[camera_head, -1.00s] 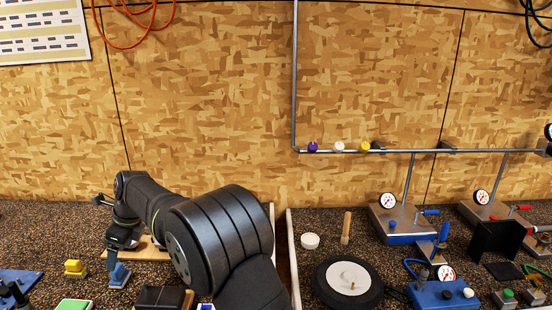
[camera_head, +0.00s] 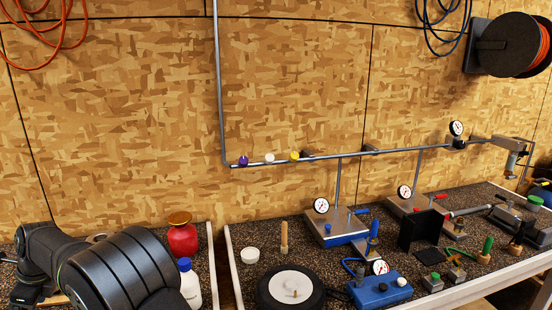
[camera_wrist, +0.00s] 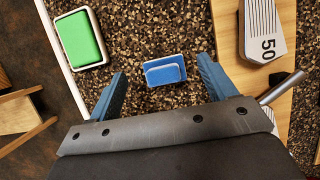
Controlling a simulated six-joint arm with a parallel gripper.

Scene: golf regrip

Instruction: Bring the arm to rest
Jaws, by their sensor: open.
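My gripper (camera_wrist: 162,68) is open and empty in the wrist view, its two blue fingers spread wide. A small blue block (camera_wrist: 165,70) lies on the speckled bench top between and beyond the fingertips; I cannot tell how far below them it is. In the head view my arm reaches in at the lower left, and its end is mostly cut off by the picture edge.
A green pad in a white frame (camera_wrist: 80,38) and a club head marked 50 (camera_wrist: 262,32) on a wooden board flank the gripper. A red jar (camera_head: 183,240) and a white bottle (camera_head: 190,284) stand beside my arm. A black wheel (camera_head: 290,289) lies further right.

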